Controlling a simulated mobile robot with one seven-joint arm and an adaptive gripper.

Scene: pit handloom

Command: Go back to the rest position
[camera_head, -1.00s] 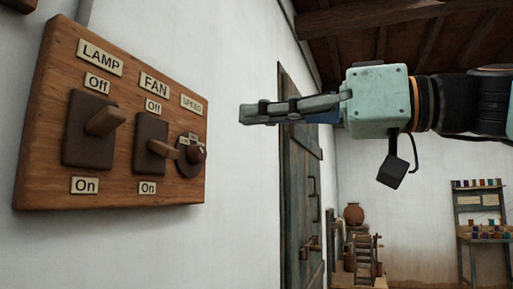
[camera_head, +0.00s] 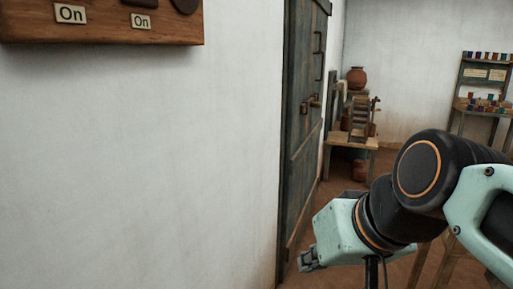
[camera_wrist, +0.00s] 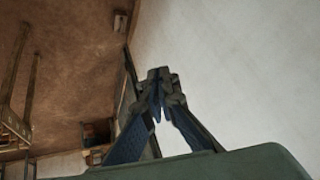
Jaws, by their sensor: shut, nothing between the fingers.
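My gripper (camera_head: 309,259) is low in the head view, in front of the lower part of the door and apart from the white wall. In the wrist view its fingers (camera_wrist: 160,78) come together and hold nothing. My arm is folded down at the lower right. The wooden switch board (camera_head: 110,32) shows only its bottom edge at the top left, with two "On" labels; its levers are out of the picture, so their positions cannot be seen. My gripper is well away from the board.
A dark wooden door (camera_head: 303,120) stands along the white wall (camera_head: 150,150). Behind are a small table (camera_head: 352,140) with a wooden device, a clay pot (camera_head: 356,77), and a shelf (camera_head: 488,75) with colored items. A wooden frame stands near my arm at the lower right.

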